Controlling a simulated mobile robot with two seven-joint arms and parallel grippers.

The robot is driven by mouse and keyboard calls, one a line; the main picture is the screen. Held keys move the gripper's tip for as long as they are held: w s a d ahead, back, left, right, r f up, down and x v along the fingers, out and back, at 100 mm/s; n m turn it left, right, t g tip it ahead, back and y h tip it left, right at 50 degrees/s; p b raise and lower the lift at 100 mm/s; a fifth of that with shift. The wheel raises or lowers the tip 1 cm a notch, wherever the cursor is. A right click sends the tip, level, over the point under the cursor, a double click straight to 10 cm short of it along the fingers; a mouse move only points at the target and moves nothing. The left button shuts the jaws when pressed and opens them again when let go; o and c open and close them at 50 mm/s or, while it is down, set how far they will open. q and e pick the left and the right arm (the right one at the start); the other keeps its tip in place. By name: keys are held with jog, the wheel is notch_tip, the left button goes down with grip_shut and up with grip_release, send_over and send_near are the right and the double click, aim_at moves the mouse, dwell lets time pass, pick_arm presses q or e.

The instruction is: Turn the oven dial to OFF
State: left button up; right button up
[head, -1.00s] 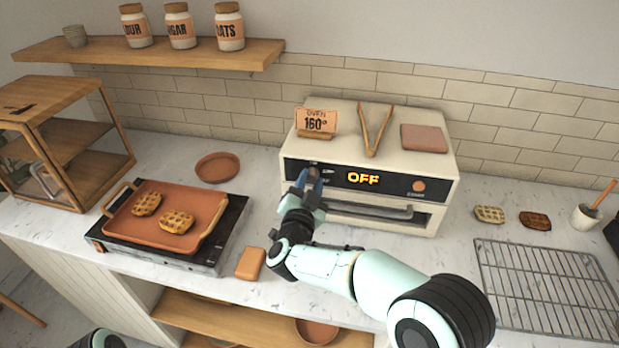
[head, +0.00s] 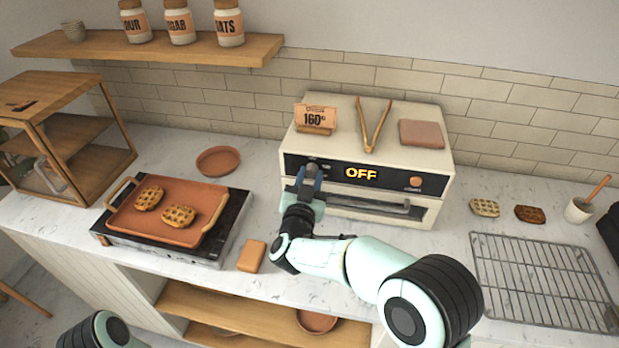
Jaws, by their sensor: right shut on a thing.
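The cream oven (head: 437,206) stands on the counter against the tiled wall. Its black front panel has a lit display (head: 361,173) that reads OFF, with an orange round button to the right. My right gripper (head: 311,176) is at the left part of this panel, shut on the oven dial (head: 312,165). The fingers hide most of the dial, so its marking cannot be read. Only a part of my left arm shows at the bottom left; its gripper is out of view.
A sign reading 160° (head: 315,117), tongs (head: 374,126) and a folded cloth (head: 421,134) lie on the oven. An orange pan (head: 128,222) with two waffles sits on a burner at left. A wire rack (head: 545,281) lies at right. The oven handle (head: 370,206) runs below my gripper.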

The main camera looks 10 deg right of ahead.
jog(key=o, duration=1.1)
jog(key=shift+c, duration=0.2)
jog(key=shift+s+a+f, duration=0.1)
jog(key=shift+s+a, duration=0.15)
jog(key=shift+s, duration=0.25)
pick_arm(q)
jog(key=f+b, duration=0.1)
jog(key=s+f, duration=0.1)
jog(key=f+b, duration=0.1)
jog(key=shift+s+f+b, duration=0.1)
jog(key=shift+s+b, duration=0.2)
jog(key=shift+b, duration=0.05)
pick_arm(e)
jog(key=v, duration=1.2)
jog(key=shift+s, duration=0.2)
